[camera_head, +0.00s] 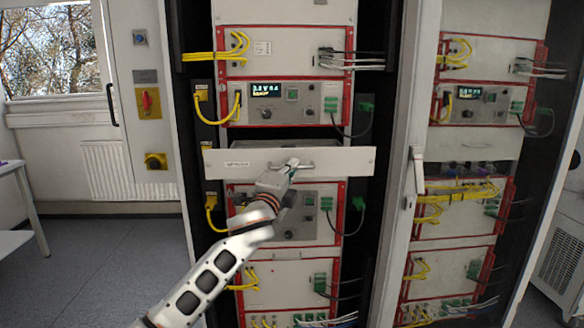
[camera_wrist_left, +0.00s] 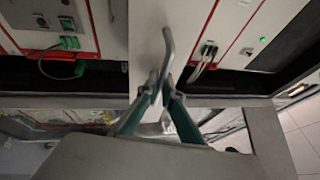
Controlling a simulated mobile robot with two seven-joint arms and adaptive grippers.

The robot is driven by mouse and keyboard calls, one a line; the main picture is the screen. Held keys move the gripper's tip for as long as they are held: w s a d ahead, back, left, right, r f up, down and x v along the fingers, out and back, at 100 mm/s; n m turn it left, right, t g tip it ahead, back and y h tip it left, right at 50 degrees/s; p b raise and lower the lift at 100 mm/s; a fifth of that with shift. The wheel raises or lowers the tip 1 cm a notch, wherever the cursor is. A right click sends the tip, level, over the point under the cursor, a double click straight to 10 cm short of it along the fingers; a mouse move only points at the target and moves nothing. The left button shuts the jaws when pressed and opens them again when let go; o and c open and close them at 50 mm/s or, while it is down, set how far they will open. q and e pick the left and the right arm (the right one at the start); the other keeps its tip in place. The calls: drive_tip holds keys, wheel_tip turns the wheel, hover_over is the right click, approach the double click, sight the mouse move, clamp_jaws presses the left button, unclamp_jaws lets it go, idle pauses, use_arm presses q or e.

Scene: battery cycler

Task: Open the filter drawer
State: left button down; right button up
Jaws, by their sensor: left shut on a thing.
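The filter drawer is a light grey panel (camera_head: 235,162) in the middle of the left rack, labelled at its left. Its front stands out from the rack, and a dark gap with part of the drawer's inside shows above it. Its bar handle (camera_head: 305,167) is at the panel's middle. My left gripper (camera_head: 291,166) is shut on the handle. In the left wrist view the bent metal handle (camera_wrist_left: 167,45) rises from between the fingertips of the gripper (camera_wrist_left: 160,90), in front of the pale panel (camera_wrist_left: 145,35). My right gripper is in neither view.
Red-framed units with yellow cables (camera_head: 240,48) and green connectors sit above and below the drawer. A second rack (camera_head: 475,100) stands to the right behind a pale upright (camera_head: 405,180). Grey floor (camera_head: 110,255) is clear at the left, near a white table (camera_head: 15,200).

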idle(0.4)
use_arm(q)
drive_tip(key=c, duration=2.5)
unclamp_jaws()
drive_tip(key=shift+s, duration=0.1)
drive_tip(key=v, duration=1.2)
drive_tip(key=shift+f, duration=0.15)
